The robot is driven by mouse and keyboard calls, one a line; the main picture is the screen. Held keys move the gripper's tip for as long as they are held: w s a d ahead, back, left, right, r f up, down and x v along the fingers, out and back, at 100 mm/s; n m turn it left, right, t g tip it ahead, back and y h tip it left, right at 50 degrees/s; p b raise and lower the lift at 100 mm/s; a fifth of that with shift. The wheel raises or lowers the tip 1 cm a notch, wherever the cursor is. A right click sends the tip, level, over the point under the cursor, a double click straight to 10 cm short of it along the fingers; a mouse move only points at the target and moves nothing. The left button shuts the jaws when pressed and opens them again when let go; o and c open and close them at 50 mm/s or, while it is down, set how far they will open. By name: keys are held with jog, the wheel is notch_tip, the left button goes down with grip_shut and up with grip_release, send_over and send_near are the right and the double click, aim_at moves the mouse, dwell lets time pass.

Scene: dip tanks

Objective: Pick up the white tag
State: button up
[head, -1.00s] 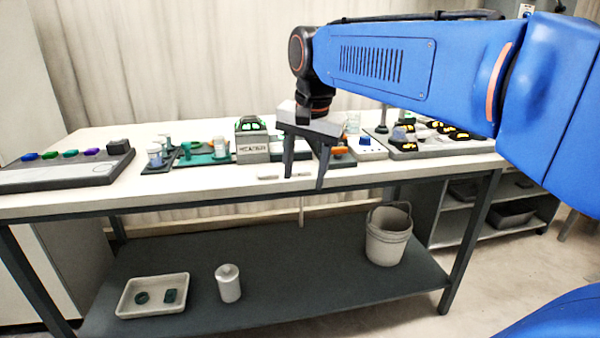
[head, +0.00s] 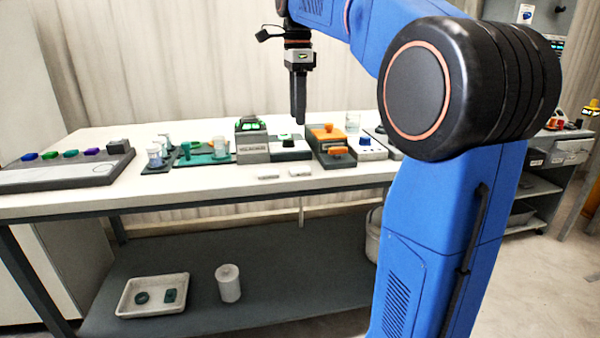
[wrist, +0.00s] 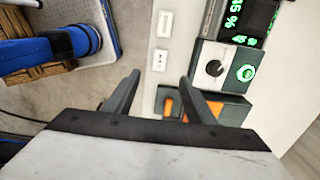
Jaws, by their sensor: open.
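Two small white tags lie flat near the table's front edge in the head view: a left one (head: 269,177) and a right one (head: 300,171). In the wrist view the left tag (wrist: 165,24), with a slot-like mark, is farther from the jaws. The right tag (wrist: 160,60), with small dark dots, lies just ahead of the fingertips, roughly between their lines. I cannot tell which is the tag meant. My gripper (head: 299,119) points down above the table; its open, empty fingers show in the wrist view (wrist: 160,79). No tag is hidden.
Behind the tags stand a green-display device (head: 253,148), a knob unit (head: 290,150) and an orange-topped unit (head: 328,135). A green tray (head: 195,158) and a button panel (head: 60,175) are to the left.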

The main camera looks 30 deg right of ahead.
send_over(300, 169)
jog(key=f, duration=1)
jog(key=shift+w+a, duration=0.2)
jog(key=shift+a, duration=0.05)
jog(key=shift+s+d+f, duration=0.1)
jog(key=shift+d+f, duration=0.05)
jog(key=shift+f, duration=1.15)
jog(key=shift+d+f, duration=0.15)
jog(key=shift+f, duration=1.15)
jog(key=c, duration=1.1)
